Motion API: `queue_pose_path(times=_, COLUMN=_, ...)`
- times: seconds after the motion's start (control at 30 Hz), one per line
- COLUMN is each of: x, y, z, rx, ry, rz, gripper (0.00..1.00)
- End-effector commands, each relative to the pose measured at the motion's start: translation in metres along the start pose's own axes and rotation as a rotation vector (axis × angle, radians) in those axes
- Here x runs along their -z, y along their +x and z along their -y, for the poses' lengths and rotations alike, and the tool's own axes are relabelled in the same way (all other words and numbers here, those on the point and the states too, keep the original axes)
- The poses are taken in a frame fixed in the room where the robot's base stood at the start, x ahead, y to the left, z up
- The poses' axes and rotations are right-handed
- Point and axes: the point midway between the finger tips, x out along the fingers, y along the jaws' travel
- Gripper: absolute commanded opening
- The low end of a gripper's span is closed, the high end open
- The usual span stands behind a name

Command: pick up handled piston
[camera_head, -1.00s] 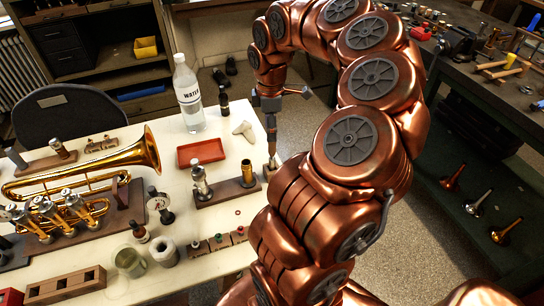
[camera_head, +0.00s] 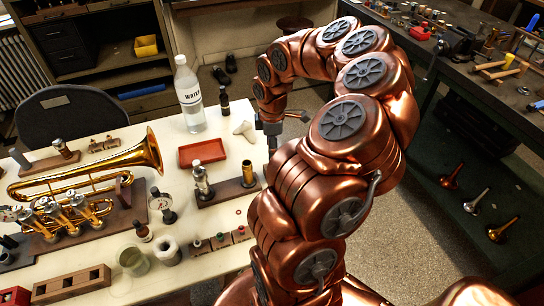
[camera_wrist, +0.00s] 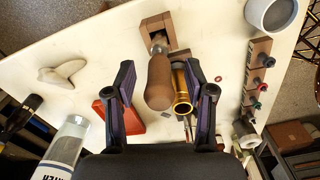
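The handled piston shows in the wrist view as a brown wooden handle (camera_wrist: 158,82), with its pale metal end near a wooden block (camera_wrist: 158,32). My gripper (camera_wrist: 160,74) is open, one finger to each side of the handle, with gaps between. I cannot tell how far the fingertips are above it. In the head view my arm hides the handled piston and most of my gripper.
A brass cylinder (camera_wrist: 181,90) stands close beside the handle, inside the right finger; it also shows in a wooden rack in the head view (camera_head: 248,172). A red tray (camera_head: 202,153), a water bottle (camera_head: 188,95) and a brass horn (camera_head: 140,155) share the white table.

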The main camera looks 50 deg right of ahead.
Motion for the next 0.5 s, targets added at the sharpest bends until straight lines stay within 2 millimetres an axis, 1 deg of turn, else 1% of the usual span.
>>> queue_pose_path(times=0.03, x=0.0001, y=0.0000, z=0.0000, rx=0.000, ry=0.000, rz=0.000, gripper=0.48)
queue_pose_path(times=0.07, x=0.0001, y=-0.0001, z=0.0000, rx=0.000, ry=0.000, rz=0.000, gripper=0.45)
queue_pose_path(times=0.5, x=0.0002, y=-0.0002, z=0.0000, rx=0.000, ry=0.000, rz=0.000, gripper=0.00)
